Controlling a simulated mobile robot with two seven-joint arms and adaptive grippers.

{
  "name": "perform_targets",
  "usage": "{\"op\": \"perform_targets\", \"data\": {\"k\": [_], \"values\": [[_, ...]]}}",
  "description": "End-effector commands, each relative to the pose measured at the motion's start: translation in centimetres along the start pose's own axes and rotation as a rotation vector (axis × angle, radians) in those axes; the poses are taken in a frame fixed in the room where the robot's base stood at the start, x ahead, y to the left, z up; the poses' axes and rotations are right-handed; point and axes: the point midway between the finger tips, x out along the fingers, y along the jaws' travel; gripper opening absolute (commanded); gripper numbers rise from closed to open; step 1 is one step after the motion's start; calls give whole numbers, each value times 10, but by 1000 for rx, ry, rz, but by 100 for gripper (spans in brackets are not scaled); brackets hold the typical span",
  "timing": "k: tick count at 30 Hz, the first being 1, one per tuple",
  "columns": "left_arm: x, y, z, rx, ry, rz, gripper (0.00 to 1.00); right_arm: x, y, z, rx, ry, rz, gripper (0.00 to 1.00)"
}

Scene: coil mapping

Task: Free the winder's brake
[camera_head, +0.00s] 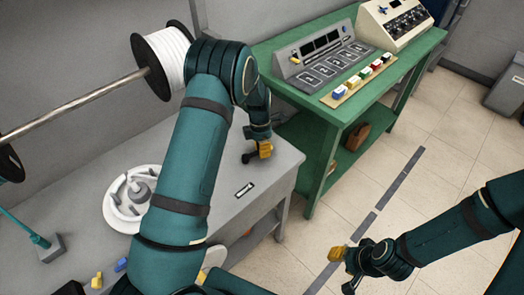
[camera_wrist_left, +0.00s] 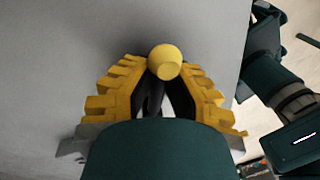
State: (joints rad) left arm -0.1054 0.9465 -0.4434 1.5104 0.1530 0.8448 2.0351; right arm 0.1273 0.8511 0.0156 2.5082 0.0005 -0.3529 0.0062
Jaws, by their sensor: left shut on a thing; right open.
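My left gripper (camera_head: 260,151) is low over the grey bench's right part. In the left wrist view its yellow ridged fingers (camera_wrist_left: 160,95) are closed around a dark stem topped by a round yellow knob (camera_wrist_left: 164,62). I take this to be the brake lever; its lower end is hidden. A white round winder-like fixture (camera_head: 138,193) with a grey hub lies on the bench, left of my left arm and partly hidden by it. My right gripper (camera_head: 345,262) is open and empty over the floor at lower right.
A grey bench (camera_head: 270,175) bears a small labelled plate (camera_head: 244,190). A white spool (camera_head: 168,60) sits on a metal rod behind. A green table (camera_head: 330,108) holds a control panel (camera_head: 322,58) and a row of coloured blocks (camera_head: 365,75). The tiled floor between bench and right arm is clear.

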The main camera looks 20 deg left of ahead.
Motion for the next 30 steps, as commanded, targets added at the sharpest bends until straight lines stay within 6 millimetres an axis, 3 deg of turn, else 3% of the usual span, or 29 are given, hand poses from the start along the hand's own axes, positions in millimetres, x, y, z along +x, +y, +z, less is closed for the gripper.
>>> {"op": "perform_targets", "data": {"k": [15, 30], "values": [[-4, 20, -6, -343, -64, -1, 0, -18, -7, -8, 6, 18, 2, 40], [-4, 25, -8, -414, -78, 0, 0, -21, -8, -10, 7, 22, 2, 40]]}}
